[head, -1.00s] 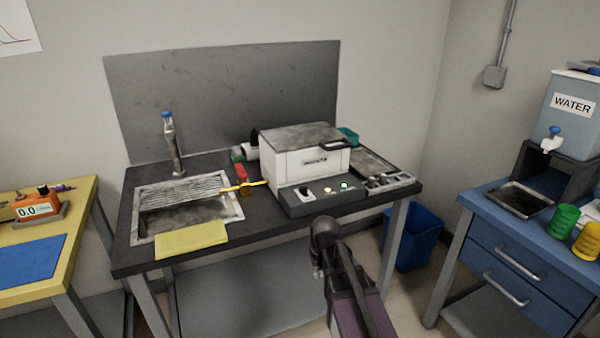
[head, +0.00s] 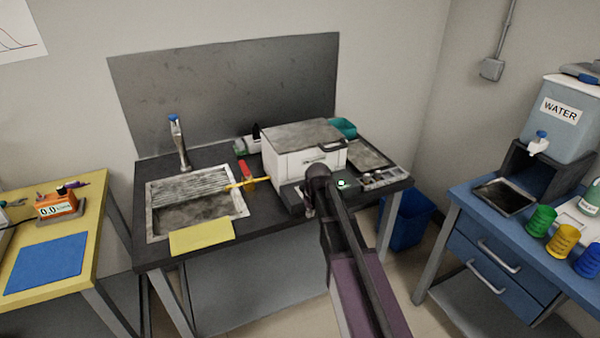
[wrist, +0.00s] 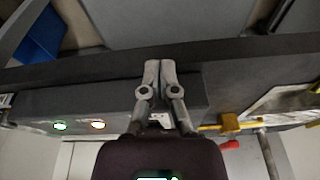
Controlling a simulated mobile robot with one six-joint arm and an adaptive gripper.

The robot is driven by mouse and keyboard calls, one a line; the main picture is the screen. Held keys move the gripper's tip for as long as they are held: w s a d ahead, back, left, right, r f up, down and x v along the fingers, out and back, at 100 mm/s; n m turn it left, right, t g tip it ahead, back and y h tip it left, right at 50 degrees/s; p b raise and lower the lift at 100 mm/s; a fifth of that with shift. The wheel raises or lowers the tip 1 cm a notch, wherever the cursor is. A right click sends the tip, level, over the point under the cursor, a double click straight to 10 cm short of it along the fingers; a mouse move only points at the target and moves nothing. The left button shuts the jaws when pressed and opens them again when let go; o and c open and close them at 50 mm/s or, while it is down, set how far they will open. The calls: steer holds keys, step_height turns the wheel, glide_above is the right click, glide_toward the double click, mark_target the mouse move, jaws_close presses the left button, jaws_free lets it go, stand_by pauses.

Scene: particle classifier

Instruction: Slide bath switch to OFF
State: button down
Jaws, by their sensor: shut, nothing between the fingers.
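The bath is a white box with a grey lid (head: 302,134), standing on the dark bench with a dark control panel along its front. My arm covers much of the panel in the head view, hiding the switch and orange light there. A green light (head: 341,183) shows right of my arm. My gripper (wrist: 159,66) is shut and empty by the panel; contact cannot be told.
A sink (head: 195,213) with a rack and a yellow cloth (head: 201,237) are left of the bath. A blue bin (head: 408,222) stands below right. A blue cabinet (head: 490,255) is further right, with open floor between.

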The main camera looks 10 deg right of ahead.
step_height(320, 180, up, 14)
steer(key=f+t+p, duration=0.1)
steer(key=p, duration=1.1)
glide_above(303, 187)
steer(key=shift+s+d+r+n, duration=0.15)
steer(key=shift+s+r+n, duration=0.1)
steer(key=shift+s+n, duration=0.15)
steer(key=shift+f, duration=0.2)
steer(key=b+x, duration=0.9)
steer(key=shift+w+f+b, duration=0.2)
steer(key=shift+f+b, duration=0.1)
steer(key=shift+f, duration=0.05)
steer(key=shift+s+d, duration=0.2)
steer(key=shift+s, duration=1.2)
steer(key=shift+r, duration=0.25)
steer(key=p+v, duration=0.9)
steer(key=shift+s+d+r, duration=0.15)
steer(key=shift+d+r, duration=0.05)
steer(key=shift+r, duration=0.1)
